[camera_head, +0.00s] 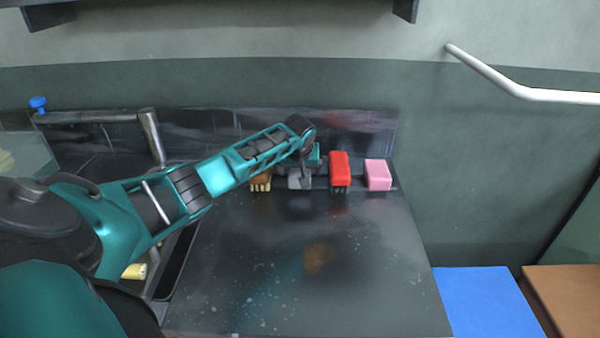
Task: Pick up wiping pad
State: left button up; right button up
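A pink block (378,174) that looks like the wiping pad stands at the back right of the dark counter (300,270), against the back ledge. My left arm reaches in from the left across the sink side. My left gripper (300,180) points down at the back of the counter, left of a red brush (339,168) and apart from the pink block. Its grey fingers are small and partly hidden by the wrist, so their opening is unclear. My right gripper is not in view.
A brown brush (261,182) with pale bristles stands just left of my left gripper. A metal faucet (151,135) rises over the sink at left. A blue surface (487,300) lies right of the counter. The counter's middle and front are clear.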

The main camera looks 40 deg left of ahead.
pick_arm(q)
jog(key=shift+c, duration=0.3)
jog(key=c, duration=1.1)
jog(key=shift+r, duration=0.15)
notch_tip(320, 180, up, 20)
jog(key=shift+r+p, duration=0.15)
jog(key=shift+p, duration=0.65)
